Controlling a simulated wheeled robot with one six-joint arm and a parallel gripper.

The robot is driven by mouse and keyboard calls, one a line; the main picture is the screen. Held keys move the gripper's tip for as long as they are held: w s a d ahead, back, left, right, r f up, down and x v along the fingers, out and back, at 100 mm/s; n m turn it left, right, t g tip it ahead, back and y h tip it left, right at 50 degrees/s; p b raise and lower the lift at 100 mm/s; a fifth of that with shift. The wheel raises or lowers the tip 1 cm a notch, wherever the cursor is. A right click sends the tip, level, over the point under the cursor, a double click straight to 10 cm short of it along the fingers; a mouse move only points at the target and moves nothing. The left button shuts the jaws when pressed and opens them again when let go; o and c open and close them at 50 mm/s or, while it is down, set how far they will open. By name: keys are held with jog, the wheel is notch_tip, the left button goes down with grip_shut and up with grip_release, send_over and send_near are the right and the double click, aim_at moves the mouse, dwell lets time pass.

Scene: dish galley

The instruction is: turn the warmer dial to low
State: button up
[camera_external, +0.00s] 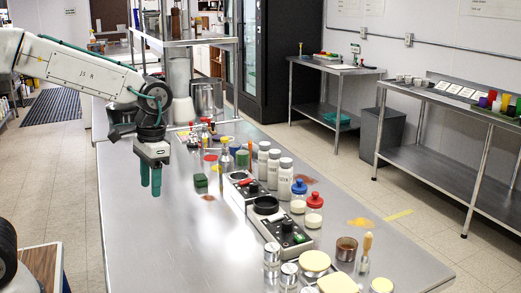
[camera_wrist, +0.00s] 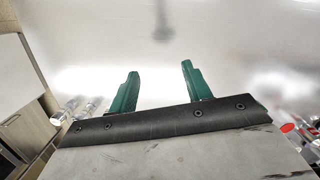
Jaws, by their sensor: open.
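My gripper (camera_external: 151,182) has green fingers and points down above the steel table (camera_external: 165,235), left of the row of appliances. In the wrist view my gripper (camera_wrist: 160,70) is open, with nothing between its fingers and blurred steel beyond. A low unit (camera_external: 295,243) with a black round top stands right of my gripper, toward the camera; a black knob (camera_external: 287,226) sits on its panel. Behind it is a similar pale unit (camera_external: 240,180) with a small dark and red knob (camera_external: 254,188). I cannot tell which is the warmer, or read any dial setting.
White shakers (camera_external: 275,165) and blue- and red-lidded jars (camera_external: 314,211) stand along the units' right side. A green block (camera_external: 200,181) lies between my gripper and the units. Glass jars (camera_external: 272,254) stand at the near end. The table's left part is clear.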

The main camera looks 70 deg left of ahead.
jog(key=w+a+f+n, duration=0.25)
jog(key=w+a, duration=0.25)
jog(key=w, duration=0.8)
jog(key=n, duration=0.4)
send_near(253, 183)
jog(key=shift+t, duration=0.4)
jog(key=s+f, duration=0.2)
jog(key=s+d+f, duration=0.1)
jog(key=s+f, duration=0.2)
jog(key=shift+d, duration=0.2)
jog(key=shift+n+t, duration=0.55)
jog(key=shift+t, duration=0.05)
jog(key=w+r, duration=0.1)
jog(key=w+a+r, duration=0.1)
jog(key=w+r, duration=0.1)
jog(key=shift+w+r, duration=0.3)
jog(key=shift+w, duration=0.05)
jog(key=shift+s, duration=0.1)
jog(key=shift+f+n, duration=0.3)
notch_tip(253, 183, down, 7)
jog(key=shift+d+f, duration=0.1)
